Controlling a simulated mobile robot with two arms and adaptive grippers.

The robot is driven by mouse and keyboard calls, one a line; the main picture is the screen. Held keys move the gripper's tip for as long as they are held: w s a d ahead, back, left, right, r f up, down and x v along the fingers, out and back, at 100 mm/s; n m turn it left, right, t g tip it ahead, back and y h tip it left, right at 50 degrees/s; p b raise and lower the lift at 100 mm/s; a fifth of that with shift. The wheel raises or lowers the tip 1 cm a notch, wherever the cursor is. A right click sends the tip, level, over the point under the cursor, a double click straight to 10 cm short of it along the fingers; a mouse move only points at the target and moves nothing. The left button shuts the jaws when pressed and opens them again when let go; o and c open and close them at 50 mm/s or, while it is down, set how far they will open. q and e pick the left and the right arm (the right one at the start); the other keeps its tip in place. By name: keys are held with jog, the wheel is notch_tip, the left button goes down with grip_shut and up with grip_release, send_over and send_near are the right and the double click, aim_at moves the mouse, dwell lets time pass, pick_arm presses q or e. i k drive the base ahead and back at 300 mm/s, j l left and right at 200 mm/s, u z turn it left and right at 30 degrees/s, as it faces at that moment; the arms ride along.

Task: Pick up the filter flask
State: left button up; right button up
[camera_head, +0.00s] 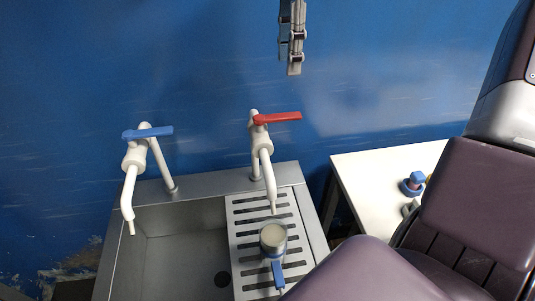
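No object shows clearly as a filter flask. A round grey vessel with a pale top (273,236) stands on the slotted drain rack (240,243) of the sink; I cannot tell whether it is the flask. A blue piece (278,273) sits just in front of it. My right gripper (292,62) hangs down from the top edge, in front of the blue wall, higher in the picture than the vessel and apart from everything. Its fingers show nearly edge-on, so their opening is unclear. Nothing shows held in it. My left gripper is out of view.
Two white taps, one with a blue lever (147,132) and one with a red lever (278,118), rise behind the metal sink (180,250). My arm covers the lower right.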

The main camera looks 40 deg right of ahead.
aim_at(273, 232)
jog(key=k+j, duration=0.5)
jog(key=j, duration=0.15)
jog(key=k+j, duration=0.5)
jog(key=j, duration=0.15)
jog(key=k+j, duration=0.55)
jog(key=j, duration=0.1)
